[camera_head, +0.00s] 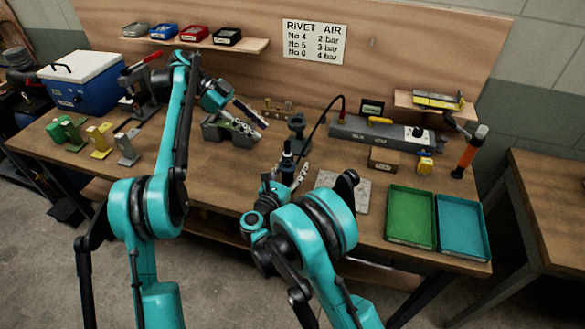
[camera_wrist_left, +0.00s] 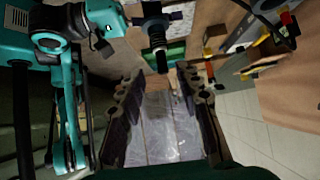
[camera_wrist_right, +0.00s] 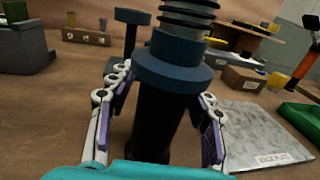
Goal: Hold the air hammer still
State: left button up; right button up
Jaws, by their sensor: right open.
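The air hammer (camera_head: 287,160), a dark upright cylinder with a blue-grey collar and a spring on top, stands at the bench's middle. In the right wrist view the air hammer (camera_wrist_right: 168,100) fills the space between the fingers of my right gripper (camera_wrist_right: 160,125). These fingers are spread on either side of it; contact cannot be told. In the head view my right gripper (camera_head: 290,178) is partly hidden by my arm. My left gripper (camera_head: 248,118) is open over a grey block-like fixture (camera_head: 222,134) at the back. Its spread fingers (camera_wrist_left: 160,100) show a grey surface between them.
A dark stand (camera_head: 297,126) is close behind the hammer. A grey plate (camera_head: 345,190) lies to its right, then a green tray (camera_head: 410,217) and a teal tray (camera_head: 462,226). A long grey case (camera_head: 375,135) and a brown box (camera_head: 384,159) stand behind. Coloured clamps (camera_head: 100,136) stand left.

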aim_at(287, 142)
grip_shut()
pick_arm(q)
jog(key=shift+c, duration=0.2)
jog(key=d+m+y, duration=0.1)
jog(key=d, duration=0.1)
jog(key=s+d+m+y, duration=0.1)
jog(key=d+y, duration=0.1)
jog(key=s+d+y, duration=0.1)
jog(key=d+y, duration=0.1)
jog(key=shift+d+r+m+t, duration=0.3)
jog(key=shift+r+m+t, duration=0.1)
jog(key=shift+c, duration=0.5)
jog(key=d+r+m+t+y, duration=0.1)
jog(key=y, duration=0.1)
jog(key=s+d+r+m+y, duration=0.1)
jog(key=r+y, duration=0.1)
jog(key=shift+d+m+t, duration=0.1)
jog(key=shift+m+t, duration=0.2)
jog(key=shift+t, duration=0.1)
jog(key=shift+d+r+m+t+y, duration=0.1)
jog(key=shift+r+m+t+y, duration=0.2)
jog(key=shift+r+y, duration=0.1)
jog(key=shift+f, duration=4.35)
grip_shut()
